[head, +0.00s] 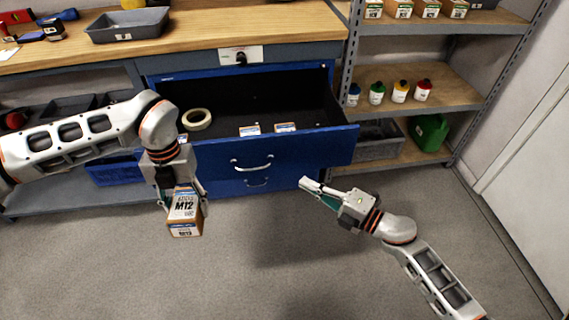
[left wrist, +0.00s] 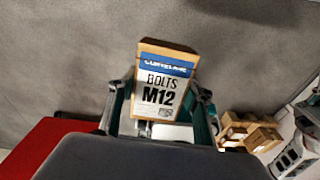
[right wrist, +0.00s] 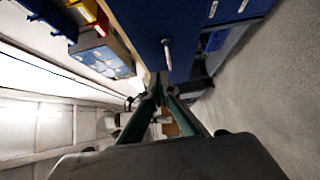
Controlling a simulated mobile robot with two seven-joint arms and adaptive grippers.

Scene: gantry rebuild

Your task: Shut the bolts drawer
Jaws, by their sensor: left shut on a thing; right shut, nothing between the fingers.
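The blue drawer (head: 311,150) under the bench stands pulled open, with a curved silver handle (head: 252,164) on its front. Inside lie a roll of tape (head: 197,119) and two small labelled boxes (head: 285,127). My left gripper (head: 178,192) is shut on an M12 bolts box (head: 184,212), held in front of the drawer at its left; the box also shows in the left wrist view (left wrist: 165,82). My right gripper (head: 307,184) is shut and empty, apart from the drawer front at its lower right. In the right wrist view a silver handle (right wrist: 167,54) shows ahead of the fingertips.
The wooden bench top (head: 205,35) carries a grey tray (head: 128,25). A shelf rack at right holds several small bottles (head: 399,92) and a green can (head: 429,133). Another blue drawer front (head: 222,186) lies below the open one. The grey floor in front is clear.

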